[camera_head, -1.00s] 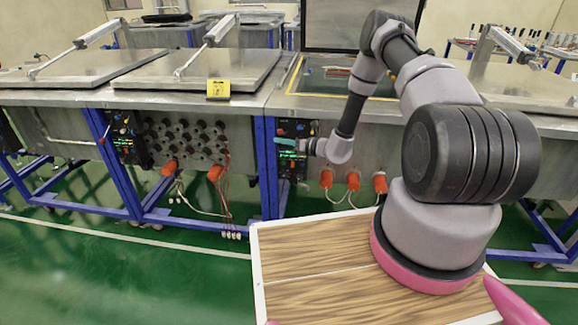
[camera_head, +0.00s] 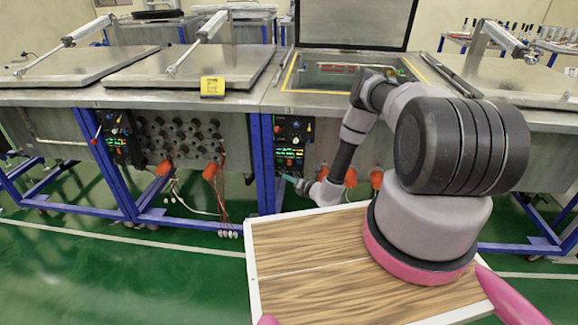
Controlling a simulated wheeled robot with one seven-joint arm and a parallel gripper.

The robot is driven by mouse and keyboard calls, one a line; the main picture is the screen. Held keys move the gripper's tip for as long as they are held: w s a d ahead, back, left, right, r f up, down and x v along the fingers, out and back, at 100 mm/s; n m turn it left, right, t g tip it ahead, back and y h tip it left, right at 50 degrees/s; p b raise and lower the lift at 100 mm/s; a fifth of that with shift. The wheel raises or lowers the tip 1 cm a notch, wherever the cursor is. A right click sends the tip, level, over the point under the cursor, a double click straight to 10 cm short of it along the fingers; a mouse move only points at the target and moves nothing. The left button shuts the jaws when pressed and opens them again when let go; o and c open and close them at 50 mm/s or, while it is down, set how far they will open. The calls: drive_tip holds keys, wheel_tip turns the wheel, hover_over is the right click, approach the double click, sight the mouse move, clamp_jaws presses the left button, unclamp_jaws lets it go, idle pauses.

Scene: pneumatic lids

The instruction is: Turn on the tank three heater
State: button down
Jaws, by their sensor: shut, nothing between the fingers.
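A black control panel (camera_head: 292,137) with green lit displays and several knobs is fixed to the front of the tank with the raised lid (camera_head: 357,24). The tank's opening (camera_head: 345,75) shows behind my arm. My gripper (camera_head: 291,179) is at the lower edge of this panel, below the green displays, pointing left. Its teal fingertips are small in the view and shut with nothing between them. I cannot tell whether they touch the panel. The heater switch cannot be made out at this size.
A second control panel (camera_head: 119,139) is on the tank to the left, whose lid (camera_head: 190,66) is shut. A yellow sign (camera_head: 213,87) stands at its front edge. Blue legs (camera_head: 265,165) and orange plugs (camera_head: 210,171) are below. The green floor is clear at left.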

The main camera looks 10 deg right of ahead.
drive_tip(key=shift+w+d+f, duration=0.15)
drive_tip(key=shift+w+d, duration=0.25)
drive_tip(key=shift+w, duration=0.85)
drive_tip(key=shift+w+d+f, duration=0.2)
drive_tip(key=shift+w+d, duration=0.25)
drive_tip(key=shift+w, duration=0.85)
drive_tip(key=shift+w+d+f, duration=0.15)
drive_tip(key=shift+w+d, duration=0.25)
drive_tip(key=shift+w, duration=0.85)
drive_tip(key=shift+w, duration=0.1)
drive_tip(key=shift+w+d, duration=0.15)
drive_tip(key=shift+w, duration=0.1)
drive_tip(key=shift+w, duration=0.25)
drive_tip(key=shift+s, duration=0.65)
drive_tip(key=shift+s+a, duration=0.1)
drive_tip(key=shift+a, duration=0.1)
drive_tip(key=shift+s+a+r, duration=0.1)
drive_tip(key=shift+s+a, duration=0.15)
drive_tip(key=shift+s, duration=0.5)
drive_tip(key=shift+s+a+r, duration=0.15)
drive_tip(key=shift+s+a, duration=0.05)
drive_tip(key=shift+s, duration=0.55)
drive_tip(key=shift+s+a+r, duration=0.1)
drive_tip(key=shift+s+a, duration=0.15)
drive_tip(key=shift+s, duration=0.5)
